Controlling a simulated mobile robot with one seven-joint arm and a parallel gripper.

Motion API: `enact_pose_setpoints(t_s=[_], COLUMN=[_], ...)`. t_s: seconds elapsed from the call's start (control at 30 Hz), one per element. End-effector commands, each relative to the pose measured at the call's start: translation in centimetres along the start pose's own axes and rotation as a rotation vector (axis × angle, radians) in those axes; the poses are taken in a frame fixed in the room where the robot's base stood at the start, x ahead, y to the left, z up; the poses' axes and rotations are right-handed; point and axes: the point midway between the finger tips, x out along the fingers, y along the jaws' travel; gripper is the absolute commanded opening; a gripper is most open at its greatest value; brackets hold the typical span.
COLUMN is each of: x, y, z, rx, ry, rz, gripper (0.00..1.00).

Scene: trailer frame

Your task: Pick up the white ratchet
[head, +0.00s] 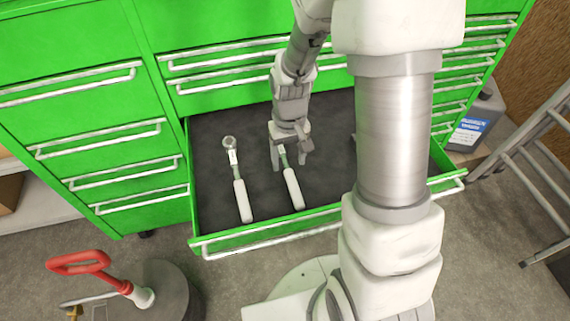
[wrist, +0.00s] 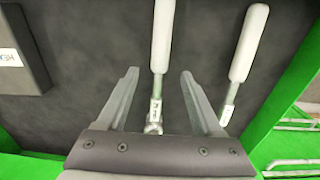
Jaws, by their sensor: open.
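Two similar white-handled ratchets lie in the open drawer (head: 265,234). The left ratchet (head: 242,198) lies clear of my gripper, with its round head toward the back of the drawer. The right ratchet (head: 292,188) lies below my gripper (head: 289,163), which hides its head end in the head view. In the wrist view, one ratchet (wrist: 162,50) lies between the two open fingers of my gripper (wrist: 160,72), its head near the palm. The other ratchet (wrist: 248,45) lies outside the fingers on the right. My gripper holds nothing; I cannot tell its height above the ratchet.
A dark box (wrist: 20,50) with a label lies in the drawer. Green cabinet drawers (head: 80,85) with white handles surround it. A grey bottle (head: 478,118) and a metal ladder (head: 530,150) stand at right. A round object with a red handle (head: 80,262) stands front left.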

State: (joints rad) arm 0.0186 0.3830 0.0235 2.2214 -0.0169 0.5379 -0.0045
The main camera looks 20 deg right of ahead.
Motion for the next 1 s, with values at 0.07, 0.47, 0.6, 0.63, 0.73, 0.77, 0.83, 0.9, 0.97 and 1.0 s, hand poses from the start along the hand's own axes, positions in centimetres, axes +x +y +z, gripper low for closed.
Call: enact_pose_setpoints(t_s=[0.07, 0.47, 0.6, 0.63, 0.73, 0.77, 0.83, 0.9, 0.97, 1.0], x=[0.4, 5.3, 5.2, 5.2, 5.2, 5.2, 5.2, 5.2, 5.2, 5.2], y=[0.0, 0.1, 0.1, 0.1, 0.1, 0.1, 0.1, 0.1, 0.1, 0.1], z=[0.0, 0.2, 0.2, 0.2, 0.2, 0.2, 0.2, 0.2, 0.2, 0.2], rx=[0.0, 0.0, 0.0, 0.0, 0.0, 0.0, 0.0, 0.0, 0.0, 0.0], ry=[0.0, -0.001, 0.001, 0.001, 0.001, 0.001, 0.001, 0.001, 0.001, 0.001], rz=[0.0, 0.0, 0.0, 0.0, 0.0, 0.0, 0.0, 0.0, 0.0, 0.0], gripper=[0.68, 0.68, 0.68, 0.68, 0.55, 0.49, 0.37, 0.24, 0.14, 0.06])
